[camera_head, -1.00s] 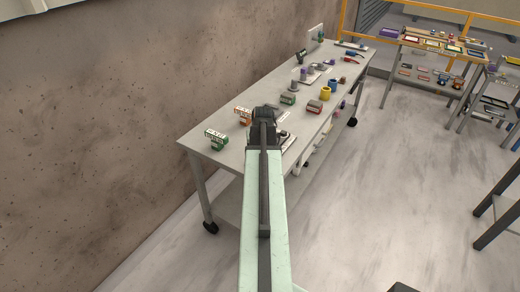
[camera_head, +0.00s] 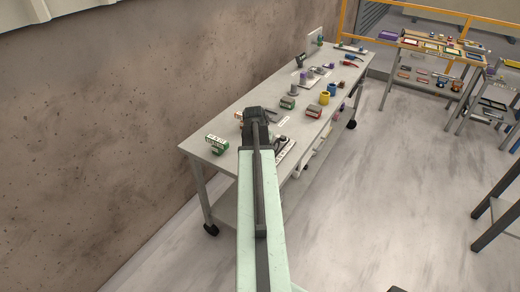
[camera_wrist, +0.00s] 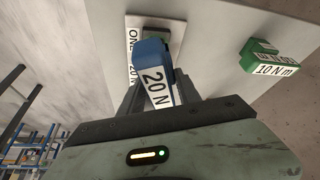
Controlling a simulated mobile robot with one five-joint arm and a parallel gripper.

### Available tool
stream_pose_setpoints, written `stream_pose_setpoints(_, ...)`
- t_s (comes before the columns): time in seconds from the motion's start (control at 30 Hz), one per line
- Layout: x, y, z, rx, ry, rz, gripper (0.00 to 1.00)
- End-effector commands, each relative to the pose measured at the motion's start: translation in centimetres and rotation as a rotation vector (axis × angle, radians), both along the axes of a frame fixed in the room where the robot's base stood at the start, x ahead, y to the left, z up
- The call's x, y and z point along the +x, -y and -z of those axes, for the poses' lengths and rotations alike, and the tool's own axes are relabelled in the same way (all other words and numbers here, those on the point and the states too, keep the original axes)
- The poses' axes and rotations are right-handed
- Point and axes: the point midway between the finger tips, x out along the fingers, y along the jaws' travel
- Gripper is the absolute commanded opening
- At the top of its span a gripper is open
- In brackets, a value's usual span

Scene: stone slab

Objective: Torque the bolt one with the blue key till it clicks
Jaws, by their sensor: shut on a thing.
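My gripper (camera_wrist: 153,98) is shut on the blue key (camera_wrist: 152,62), whose white label reads "20 N" in the wrist view. Just beyond the key is a pale plate (camera_wrist: 132,50) with a label that begins "ONE" and shows a 20. A dark block (camera_wrist: 160,24) on this plate is partly covered by the key. The bolt itself is hidden, and I cannot tell whether the key touches it. In the head view my gripper (camera_head: 256,114) is over the near part of the bench, and the key is hidden there.
A green key (camera_wrist: 262,57) labelled "10 N m" lies on the bench; it also shows in the head view (camera_head: 217,143). A red key (camera_head: 238,115) is mostly hidden behind my gripper. Blocks and cups stand farther along the bench (camera_head: 197,151). The wall rises at left.

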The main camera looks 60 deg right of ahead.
Motion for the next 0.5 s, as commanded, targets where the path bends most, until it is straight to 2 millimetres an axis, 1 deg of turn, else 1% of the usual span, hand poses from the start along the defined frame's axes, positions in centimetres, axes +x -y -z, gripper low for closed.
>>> stream_pose_setpoints(0.03, 0.0, 0.0, -0.5, 0.000, 0.000, 0.000, 0.00)
stream_pose_setpoints(0.37, 0.0, 0.0, -0.5, -0.001, 0.000, 0.000, 0.00)
stream_pose_setpoints(0.5, 0.0, 0.0, -1.5, -0.001, 0.000, 0.000, 0.00)
